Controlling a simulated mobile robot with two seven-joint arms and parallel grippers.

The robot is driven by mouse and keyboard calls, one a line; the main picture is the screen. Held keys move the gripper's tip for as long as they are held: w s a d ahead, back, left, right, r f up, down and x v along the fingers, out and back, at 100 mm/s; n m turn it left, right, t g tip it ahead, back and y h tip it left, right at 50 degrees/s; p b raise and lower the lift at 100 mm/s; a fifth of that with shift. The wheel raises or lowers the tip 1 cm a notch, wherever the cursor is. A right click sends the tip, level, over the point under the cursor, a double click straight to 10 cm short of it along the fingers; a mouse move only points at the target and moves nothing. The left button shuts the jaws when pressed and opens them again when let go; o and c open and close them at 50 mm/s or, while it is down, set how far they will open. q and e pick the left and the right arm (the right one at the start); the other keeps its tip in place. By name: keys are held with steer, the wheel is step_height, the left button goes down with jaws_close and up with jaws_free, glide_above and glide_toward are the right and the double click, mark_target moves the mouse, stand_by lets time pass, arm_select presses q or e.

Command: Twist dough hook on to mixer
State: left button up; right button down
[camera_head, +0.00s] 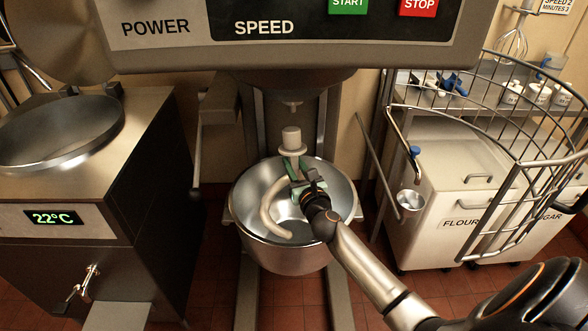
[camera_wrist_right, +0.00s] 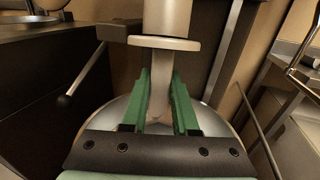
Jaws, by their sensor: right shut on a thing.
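The cream dough hook (camera_head: 268,205) is upright, with its shank and collar on top and its curved arm hanging down inside the steel bowl (camera_head: 290,258). My right gripper (camera_head: 294,168) is shut on the hook just below its collar. In the right wrist view, the green fingers (camera_wrist_right: 160,100) stand on both sides of the hook's neck, under the collar (camera_wrist_right: 165,43). The mixer (camera_head: 300,52) is overhead, and its short drive shaft (camera_head: 291,104) points down above the hook's top. A visible gap separates them in the head view. My left gripper is not in view.
A wire guard (camera_head: 490,130) stands swung out at the right. Flour and sugar bins (camera_head: 450,200) stand beneath a shelf there. A steel cabinet with a temperature display (camera_head: 53,217) is at the left. A ball-ended lever (camera_wrist_right: 80,80) shows left of the hook in the wrist view.

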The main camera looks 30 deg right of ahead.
steer(key=w+d+b, duration=0.1)
steer(key=w+d, duration=0.3)
steer(key=w, duration=0.3)
steer(key=shift+w+d+r, duration=0.2)
steer(key=shift+d+r, duration=0.05)
steer(key=shift+r, duration=0.05)
stand_by(0.4)
steer(key=shift+s+a+r+p, duration=0.2)
steer(key=shift+s+r+p, duration=0.2)
steer(key=shift+s, duration=0.15)
stand_by(0.5)
steer(key=shift+s, duration=0.15)
steer(key=shift+s+a, duration=0.1)
steer(key=shift+s, duration=0.1)
steer(key=shift+s+f+p, duration=0.1)
steer(key=shift+p, duration=0.25)
